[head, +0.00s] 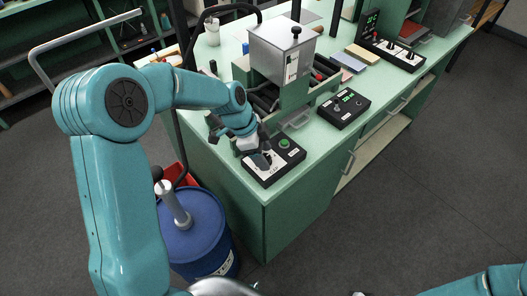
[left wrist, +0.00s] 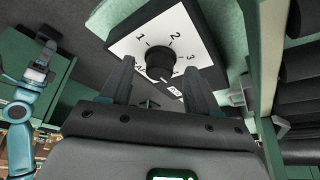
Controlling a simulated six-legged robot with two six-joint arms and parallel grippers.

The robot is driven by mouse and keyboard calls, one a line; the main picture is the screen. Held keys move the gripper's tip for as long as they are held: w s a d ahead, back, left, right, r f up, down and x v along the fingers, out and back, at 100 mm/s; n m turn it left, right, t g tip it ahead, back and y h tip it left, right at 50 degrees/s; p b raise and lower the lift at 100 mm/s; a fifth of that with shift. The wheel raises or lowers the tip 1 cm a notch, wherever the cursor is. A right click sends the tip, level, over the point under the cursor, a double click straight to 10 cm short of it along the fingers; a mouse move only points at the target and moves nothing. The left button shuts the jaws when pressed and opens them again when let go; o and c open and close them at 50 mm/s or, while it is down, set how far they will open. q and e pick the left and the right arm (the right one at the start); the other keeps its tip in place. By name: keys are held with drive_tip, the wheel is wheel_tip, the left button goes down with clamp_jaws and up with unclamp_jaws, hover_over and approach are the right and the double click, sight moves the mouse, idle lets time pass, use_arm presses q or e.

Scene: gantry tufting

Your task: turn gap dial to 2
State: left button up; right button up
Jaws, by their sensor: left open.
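The gap dial (left wrist: 158,65) is a round black knob on a white plate marked 1, 2 and 3, with another mark partly hidden at lower left. A light mark shows near the knob's lower edge; I cannot tell for sure where it points. In the head view the dial's control box (head: 284,168) sits at the bench's near corner, with the knob hidden by my gripper. My left gripper (head: 258,158) is over this box. In the left wrist view its open fingers (left wrist: 158,82) stand either side of the knob, apart from it.
A green button (head: 284,143) is on the same box. Another black box with a green display (head: 344,108) stands to the right. A machine with a grey hopper (head: 282,52) stands behind. A blue drum (head: 205,235) is on the floor by the bench. A teal arm (left wrist: 20,102) shows in the left wrist view.

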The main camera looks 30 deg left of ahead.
use_arm(q)
drive_tip(key=shift+f, duration=0.15)
drive_tip(key=c, duration=1)
